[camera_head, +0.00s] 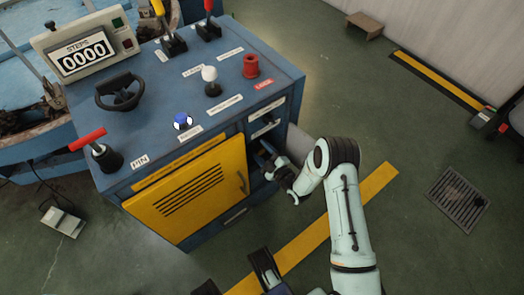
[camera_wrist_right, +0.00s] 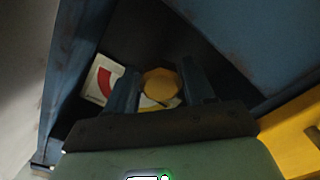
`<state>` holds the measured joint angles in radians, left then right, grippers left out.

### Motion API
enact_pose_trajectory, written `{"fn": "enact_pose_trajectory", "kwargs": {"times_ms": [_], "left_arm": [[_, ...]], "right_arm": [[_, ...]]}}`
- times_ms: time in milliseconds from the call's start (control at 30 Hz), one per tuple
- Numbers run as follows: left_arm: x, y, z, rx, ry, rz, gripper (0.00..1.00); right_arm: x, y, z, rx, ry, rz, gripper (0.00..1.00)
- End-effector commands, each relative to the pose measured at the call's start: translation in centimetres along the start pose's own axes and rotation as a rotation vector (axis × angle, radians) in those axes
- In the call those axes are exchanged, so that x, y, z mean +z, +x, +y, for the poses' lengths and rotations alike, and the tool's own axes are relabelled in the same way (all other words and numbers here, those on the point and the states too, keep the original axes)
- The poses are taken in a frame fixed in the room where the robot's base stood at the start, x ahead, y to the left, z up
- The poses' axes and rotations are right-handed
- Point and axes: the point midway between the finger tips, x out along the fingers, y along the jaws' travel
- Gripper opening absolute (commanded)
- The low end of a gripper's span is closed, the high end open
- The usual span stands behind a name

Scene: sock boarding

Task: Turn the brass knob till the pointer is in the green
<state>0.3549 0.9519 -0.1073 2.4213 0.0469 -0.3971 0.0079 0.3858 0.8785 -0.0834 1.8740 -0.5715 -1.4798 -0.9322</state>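The brass knob (camera_wrist_right: 160,82) shows in the right wrist view as a dull gold, many-sided disc inside a dark recess of the blue cabinet. My right gripper (camera_wrist_right: 158,72) has its fingers apart, one on each side of the knob; firm contact cannot be made out. A white dial with a red arc (camera_wrist_right: 103,82) shows left of the knob, partly behind a finger. The green part and the pointer cannot be made out. In the head view my right gripper (camera_head: 266,158) reaches into the cabinet's side opening, and the knob is hidden. My left gripper (camera_head: 236,280) is at the bottom edge, fingers apart and empty.
The blue cabinet (camera_head: 285,75) carries a handwheel (camera_head: 119,92), levers, a red knob (camera_head: 251,66) and a blue button (camera_head: 183,121) on top. A yellow vented door (camera_head: 190,200) is left of the opening. Recess walls are close around my right gripper.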

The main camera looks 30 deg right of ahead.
Motion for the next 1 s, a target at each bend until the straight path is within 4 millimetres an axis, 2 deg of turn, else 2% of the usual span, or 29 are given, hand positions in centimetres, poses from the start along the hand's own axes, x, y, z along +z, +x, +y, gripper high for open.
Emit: {"fn": "enact_pose_trajectory", "kwargs": {"times_ms": [33,100,367,567,1000], "left_arm": [[0.0,0.0,0.0,0.000,0.000,0.000,0.00],[0.0,0.0,0.0,0.000,0.001,0.001,0.00],[-0.1,-0.1,0.1,0.002,0.002,0.004,0.00],[-0.4,-0.3,0.4,0.008,0.007,0.018,0.00],[-1.8,-1.4,1.6,0.031,0.024,0.073,0.00]], "right_arm": [[0.0,0.0,0.0,0.000,0.000,0.000,0.36],[0.0,0.0,0.0,0.000,0.000,0.000,0.17],[0.0,0.0,0.0,0.000,0.016,0.000,0.18],[0.0,0.0,0.0,0.000,0.094,-0.001,0.18],[0.0,-0.1,-0.1,0.001,0.471,-0.001,0.18]]}}
